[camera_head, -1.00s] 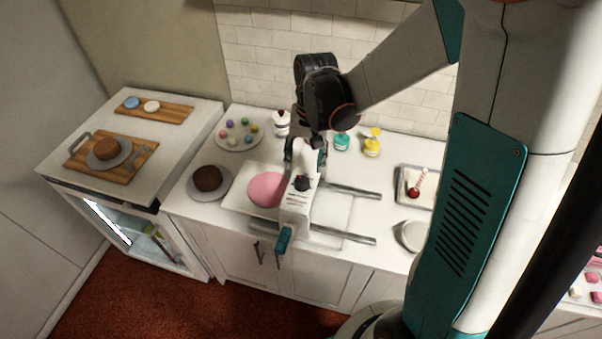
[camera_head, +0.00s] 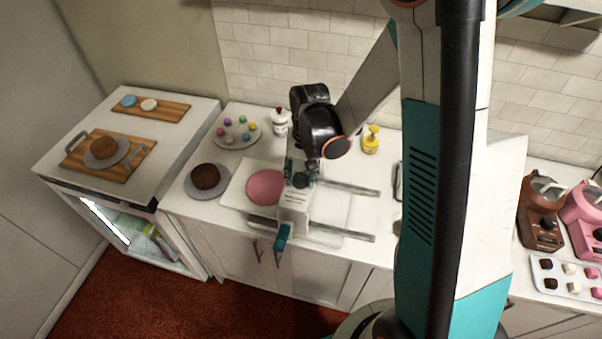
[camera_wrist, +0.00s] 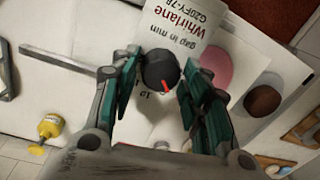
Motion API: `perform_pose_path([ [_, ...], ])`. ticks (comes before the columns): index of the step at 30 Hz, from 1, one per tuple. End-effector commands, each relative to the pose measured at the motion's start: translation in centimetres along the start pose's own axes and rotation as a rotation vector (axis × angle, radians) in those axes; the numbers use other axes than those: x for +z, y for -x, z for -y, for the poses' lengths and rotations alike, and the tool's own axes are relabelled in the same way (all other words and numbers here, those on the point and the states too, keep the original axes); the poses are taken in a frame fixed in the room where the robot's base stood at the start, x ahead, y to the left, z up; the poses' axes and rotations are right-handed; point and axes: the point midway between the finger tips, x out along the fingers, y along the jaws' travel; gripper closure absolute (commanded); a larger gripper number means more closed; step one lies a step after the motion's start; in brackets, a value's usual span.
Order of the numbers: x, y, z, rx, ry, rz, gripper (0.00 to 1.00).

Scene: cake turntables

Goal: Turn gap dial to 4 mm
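The gap dial (camera_wrist: 160,70) is a round black knob with a red pointer line, on the white top of the slicer (camera_wrist: 182,28) marked "Whirlane" and "gap in mm". The red line points down and slightly right in the wrist view. A number is partly visible below the knob; most of the scale is hidden. My gripper (camera_wrist: 161,68) is open, with one teal-and-grey finger on each side of the knob and small gaps visible between. In the head view my gripper (camera_head: 301,172) is low over the dial (camera_head: 300,181), above the slicer's body (camera_head: 294,199).
A pink disc (camera_head: 265,187) lies on the slicer's tray to the left. A chocolate cake (camera_head: 206,176) stands farther left. A yellow bottle (camera_head: 371,139) stands at the back right. Metal rails (camera_head: 347,188) run right of the slicer.

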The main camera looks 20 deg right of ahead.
Motion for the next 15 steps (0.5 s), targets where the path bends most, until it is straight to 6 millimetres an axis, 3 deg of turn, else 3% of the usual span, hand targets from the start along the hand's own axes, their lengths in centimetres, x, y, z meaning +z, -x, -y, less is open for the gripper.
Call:
perform_pose_path([
  [1,0.00,0.01,0.00,0.000,0.000,0.000,0.77],
  [3,0.00,0.01,0.00,0.000,0.000,0.000,0.90],
  [15,-0.01,-0.12,-0.01,0.000,0.049,0.004,0.90],
])
